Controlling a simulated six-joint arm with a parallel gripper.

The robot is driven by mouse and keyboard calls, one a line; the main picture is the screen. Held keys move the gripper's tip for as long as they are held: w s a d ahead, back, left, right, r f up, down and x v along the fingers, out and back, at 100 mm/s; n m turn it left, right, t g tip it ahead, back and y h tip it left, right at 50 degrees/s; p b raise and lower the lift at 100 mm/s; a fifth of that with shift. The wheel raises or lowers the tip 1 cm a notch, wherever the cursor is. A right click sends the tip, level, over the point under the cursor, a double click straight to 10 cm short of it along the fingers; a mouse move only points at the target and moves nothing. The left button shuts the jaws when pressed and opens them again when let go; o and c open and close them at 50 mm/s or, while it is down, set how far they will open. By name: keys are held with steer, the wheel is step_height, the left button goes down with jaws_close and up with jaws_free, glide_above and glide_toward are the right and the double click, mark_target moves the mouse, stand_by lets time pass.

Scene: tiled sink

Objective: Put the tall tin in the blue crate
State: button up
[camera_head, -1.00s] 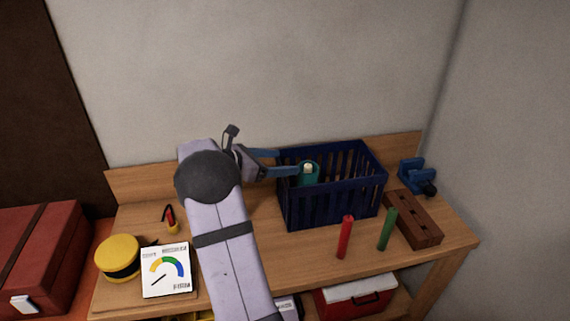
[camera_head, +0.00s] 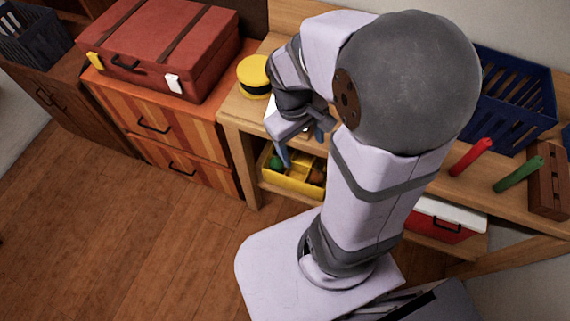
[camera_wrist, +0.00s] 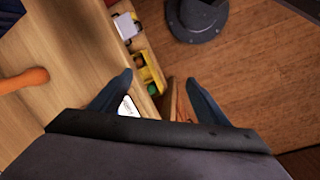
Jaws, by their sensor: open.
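The blue crate (camera_head: 515,105) stands on the workbench at the right of the head view, partly hidden behind my arm. No tin shows in either current view; the part of the crate I can see looks empty, and its left part is hidden. My gripper (camera_head: 302,148) is open in the head view, pointing down near the bench's front edge, left of the crate and well apart from it. In the wrist view my gripper's two fingers (camera_wrist: 160,78) are spread with nothing between them.
A yellow bin (camera_head: 292,182) with coloured items sits on the lower shelf below my gripper. A red suitcase (camera_head: 165,45) lies left.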

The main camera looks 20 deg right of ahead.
steer(key=s+a+f+m+y, duration=0.1)
steer(key=s+a+m, duration=0.1)
steer(key=a, duration=0.4)
steer(key=shift+s+m+y, duration=0.3)
steer(key=shift+s+y, duration=0.1)
steer(key=shift+s, duration=0.25)
